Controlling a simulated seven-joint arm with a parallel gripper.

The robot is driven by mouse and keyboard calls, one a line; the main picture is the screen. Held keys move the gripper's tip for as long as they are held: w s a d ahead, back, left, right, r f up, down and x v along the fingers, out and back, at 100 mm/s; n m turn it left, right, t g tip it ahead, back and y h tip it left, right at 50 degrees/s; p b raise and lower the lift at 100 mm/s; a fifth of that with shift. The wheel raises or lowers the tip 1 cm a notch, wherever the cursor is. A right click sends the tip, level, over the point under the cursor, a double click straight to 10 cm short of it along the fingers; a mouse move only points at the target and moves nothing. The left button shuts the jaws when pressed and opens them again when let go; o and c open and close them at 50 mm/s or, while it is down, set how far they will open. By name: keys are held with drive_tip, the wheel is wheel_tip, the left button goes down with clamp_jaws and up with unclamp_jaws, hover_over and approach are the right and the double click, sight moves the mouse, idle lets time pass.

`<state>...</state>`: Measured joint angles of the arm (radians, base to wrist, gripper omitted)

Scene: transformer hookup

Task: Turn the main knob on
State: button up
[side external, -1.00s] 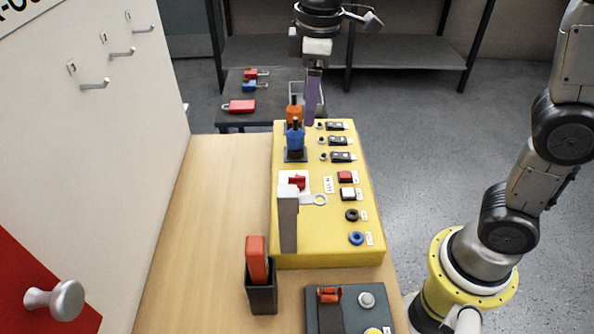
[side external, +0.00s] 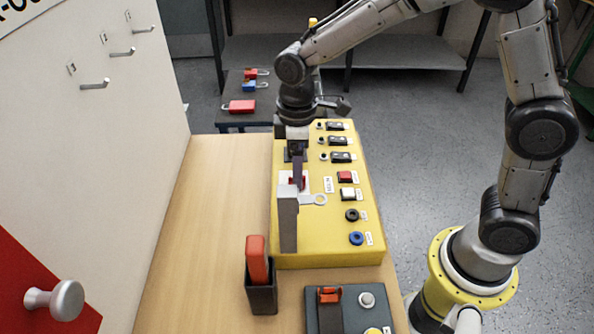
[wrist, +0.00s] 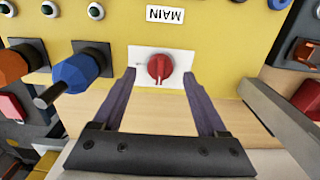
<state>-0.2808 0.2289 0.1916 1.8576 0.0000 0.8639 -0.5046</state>
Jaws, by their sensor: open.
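The main knob (wrist: 160,67) is red and round with a raised grip, set on a white plate (wrist: 145,55) on the yellow panel, beside a label reading MAIN. In the side external view the knob (side external: 297,182) is partly hidden by my gripper (side external: 297,180). In the wrist view my gripper (wrist: 160,85) is open, its two purple fingers spread to either side of the knob. No contact between the fingers and the knob can be made out.
A grey upright bar (side external: 288,225) stands close to the knob. A blue plug-like part (wrist: 75,72) and an orange one (wrist: 18,62) stand on the other side. A black holder with a red-handled item (side external: 258,262) stands on the wooden table (side external: 205,220).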

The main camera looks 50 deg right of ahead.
drive_tip(key=shift+f, duration=0.9)
clamp_jaws()
